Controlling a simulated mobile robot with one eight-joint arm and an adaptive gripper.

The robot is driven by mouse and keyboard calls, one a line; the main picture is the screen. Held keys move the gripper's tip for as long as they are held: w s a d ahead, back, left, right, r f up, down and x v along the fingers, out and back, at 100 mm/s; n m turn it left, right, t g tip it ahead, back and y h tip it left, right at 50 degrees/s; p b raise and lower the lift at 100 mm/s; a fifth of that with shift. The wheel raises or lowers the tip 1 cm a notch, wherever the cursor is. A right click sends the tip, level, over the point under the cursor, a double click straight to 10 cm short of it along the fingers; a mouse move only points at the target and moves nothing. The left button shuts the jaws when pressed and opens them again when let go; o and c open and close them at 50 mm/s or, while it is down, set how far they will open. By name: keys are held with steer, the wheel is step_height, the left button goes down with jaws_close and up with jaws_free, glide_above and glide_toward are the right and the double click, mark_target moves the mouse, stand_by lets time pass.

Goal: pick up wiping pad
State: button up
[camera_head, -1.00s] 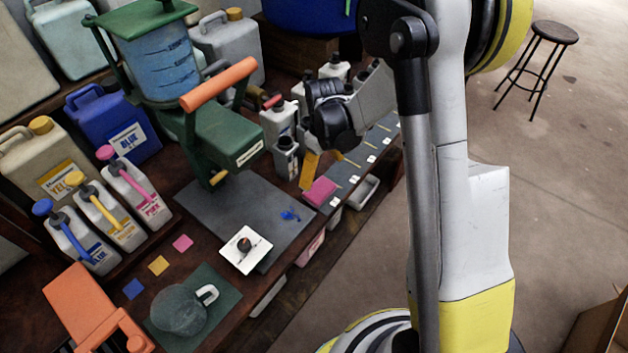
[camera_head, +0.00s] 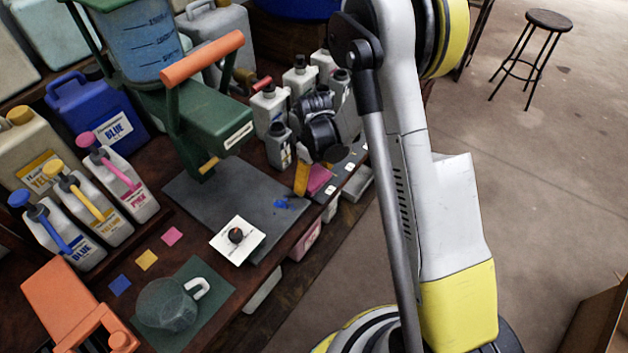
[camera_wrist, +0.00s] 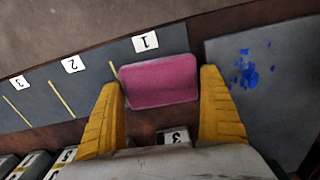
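Blue spatters (camera_wrist: 243,70) mark the grey mat (camera_wrist: 285,110) beside the pad. Grey bottles (camera_head: 272,110) stand close behind my gripper. A white card with a dark knob (camera_head: 238,239), a clear jug (camera_head: 167,304) and a green press (camera_head: 205,125) stand further left. The bench's front edge runs close by.

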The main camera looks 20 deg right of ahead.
mark_target(315, 177)
steer(key=c, duration=0.4)
steer(key=shift+o, duration=0.2)
steer(key=shift+r, duration=0.45)
step_height(315, 177, up, 4)
steer(key=p, duration=0.2)
steer(key=shift+d+p, duration=0.15)
steer(key=shift+p, duration=0.2)
steer(key=s+d+r+p, duration=0.3)
steer(key=s+d+r, duration=0.2)
steer(key=d, duration=0.5)
steer(key=shift+d+r, duration=0.15)
steer(key=shift+r, duration=0.45)
steer(key=shift+o, duration=0.2)
steer(key=shift+c, duration=0.6)
